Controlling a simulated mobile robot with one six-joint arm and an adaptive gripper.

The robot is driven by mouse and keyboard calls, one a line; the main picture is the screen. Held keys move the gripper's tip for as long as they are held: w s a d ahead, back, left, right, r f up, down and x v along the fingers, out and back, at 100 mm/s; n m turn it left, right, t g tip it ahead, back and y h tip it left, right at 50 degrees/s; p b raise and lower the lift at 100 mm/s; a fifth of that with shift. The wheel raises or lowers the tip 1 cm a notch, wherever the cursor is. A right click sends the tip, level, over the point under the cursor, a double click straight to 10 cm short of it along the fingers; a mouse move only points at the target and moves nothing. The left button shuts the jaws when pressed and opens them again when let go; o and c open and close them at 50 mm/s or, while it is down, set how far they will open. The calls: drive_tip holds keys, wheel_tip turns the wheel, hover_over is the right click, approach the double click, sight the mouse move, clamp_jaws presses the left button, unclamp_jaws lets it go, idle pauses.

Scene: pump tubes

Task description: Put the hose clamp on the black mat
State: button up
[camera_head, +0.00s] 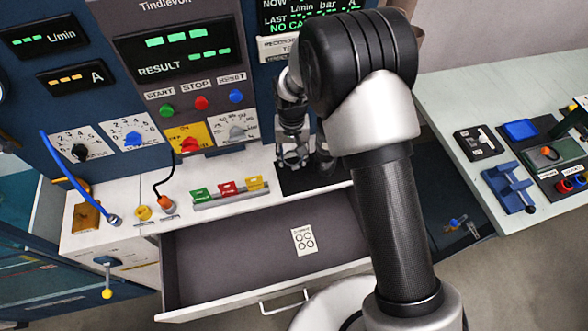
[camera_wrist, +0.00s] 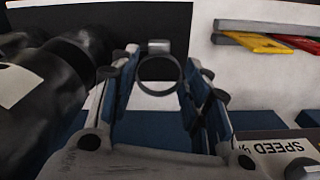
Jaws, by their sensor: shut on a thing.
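The hose clamp (camera_wrist: 159,88) is a thin grey metal ring with a small block at its top. In the wrist view it sits between the fingertips of my gripper (camera_wrist: 158,76), which is shut on it. The black mat (camera_wrist: 110,20) lies behind the clamp at the upper left of that view. In the head view my gripper (camera_head: 292,155) points down over the black mat (camera_head: 300,183) on the white counter. The clamp is too small to make out clearly there. I cannot tell whether it touches the mat.
A dark cylindrical part (camera_wrist: 55,75) stands close beside my gripper, at left in the wrist view. A rack with green, red and yellow clips (camera_head: 228,190) is left of the mat. The console with knobs (camera_head: 188,140) rises behind. An open drawer (camera_head: 265,262) is below the counter.

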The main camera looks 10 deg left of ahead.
sight(292, 174)
wheel_tip(292, 174, down, 8)
drive_tip(key=shift+w+f+b, duration=0.1)
drive_tip(key=shift+f+b, duration=0.05)
drive_tip(key=shift+b, duration=0.4)
drive_tip(key=shift+f, duration=0.2)
drive_tip(key=o, duration=0.8)
drive_tip(key=shift+r, duration=0.1)
wheel_tip(292, 174, up, 12)
drive_tip(key=shift+r+p, duration=0.15)
drive_tip(key=shift+p, duration=0.9)
